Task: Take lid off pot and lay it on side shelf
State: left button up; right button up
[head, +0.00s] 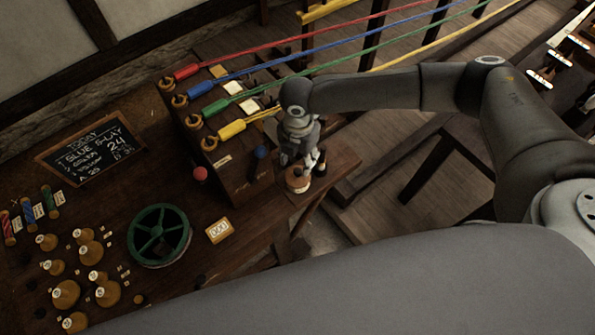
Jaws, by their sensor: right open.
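A small tan pot (297,185) stands near the right end of the dark wooden bench, beside the box that holds the coloured strands. Its top, where the lid would be, is close under my right gripper (302,162) and partly hidden by it. My right gripper is open, pointing down just above the pot; I cannot tell whether its fingers touch the lid. A bare wooden ledge (342,163), possibly the side shelf, lies just right of the pot. My left gripper is not in view.
Red, blue, green and yellow strands run from the box to the upper right. A red knob (200,174) stands near the box.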

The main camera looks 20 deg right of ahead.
aim_at(298, 171)
jog(key=shift+f, duration=0.65)
jog(key=shift+w+f+p, duration=0.1)
jog(key=shift+f+p, duration=0.25)
jog(key=shift+p, duration=0.1)
notch_tip(298, 171, down, 3)
jog(key=shift+f+p, duration=0.1)
jog(key=shift+p, duration=0.6)
jog(key=shift+f, duration=0.65)
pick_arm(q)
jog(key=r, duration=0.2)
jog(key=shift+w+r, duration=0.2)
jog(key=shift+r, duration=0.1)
pick_arm(e)
jog(key=shift+c, duration=0.2)
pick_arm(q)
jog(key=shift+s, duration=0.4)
pick_arm(e)
jog(key=c, duration=1)
